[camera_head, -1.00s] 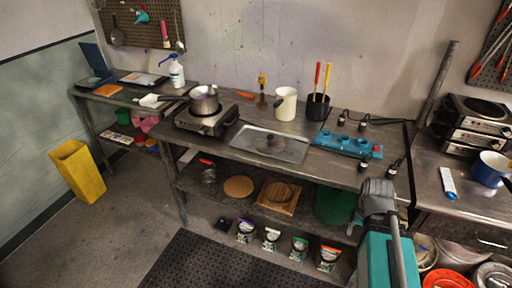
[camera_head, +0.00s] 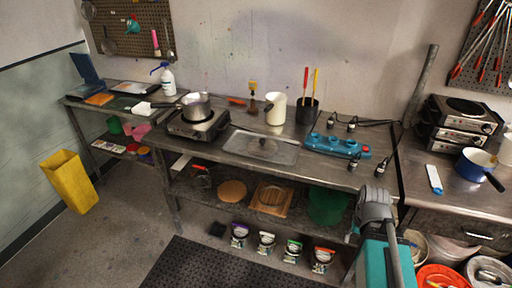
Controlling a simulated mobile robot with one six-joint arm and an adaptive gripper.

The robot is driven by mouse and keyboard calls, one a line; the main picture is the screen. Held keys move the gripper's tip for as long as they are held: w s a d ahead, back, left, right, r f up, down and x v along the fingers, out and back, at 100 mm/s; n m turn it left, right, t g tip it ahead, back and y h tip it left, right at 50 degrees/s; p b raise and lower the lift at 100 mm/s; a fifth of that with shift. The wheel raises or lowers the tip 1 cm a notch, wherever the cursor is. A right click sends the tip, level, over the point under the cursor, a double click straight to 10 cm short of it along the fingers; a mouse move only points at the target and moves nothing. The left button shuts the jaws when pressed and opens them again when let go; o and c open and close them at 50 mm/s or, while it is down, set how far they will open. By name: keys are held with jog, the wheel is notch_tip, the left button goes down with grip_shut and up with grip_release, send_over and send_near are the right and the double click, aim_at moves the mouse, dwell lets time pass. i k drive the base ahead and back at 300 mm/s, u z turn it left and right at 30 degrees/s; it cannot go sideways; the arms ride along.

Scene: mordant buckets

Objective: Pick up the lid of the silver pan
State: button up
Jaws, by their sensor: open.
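A silver pan (camera_head: 196,108) with a dark handle pointing left stands on a hot plate (camera_head: 198,127) on the long metal bench. A round lid with a small dark knob (camera_head: 264,146) appears to lie flat on a metal tray (camera_head: 286,154), right of the hot plate. The lid is grey like the tray, so its outline is faint. It lies apart from the pan. My arm shows at the lower right, in front of the bench's right end and well away from the lid. My gripper cannot be made out.
Behind the tray stand a white pitcher (camera_head: 276,110) and a black pot of tools (camera_head: 306,110). A blue saucepan (camera_head: 475,162) sits on the right counter. Lower shelf holds boards; bags and a mat (camera_head: 215,268) lie below.

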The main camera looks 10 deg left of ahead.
aim_at(258, 146)
jog(key=z, duration=0.1)
jog(key=i, duration=0.95)
jog(key=u, duration=0.05)
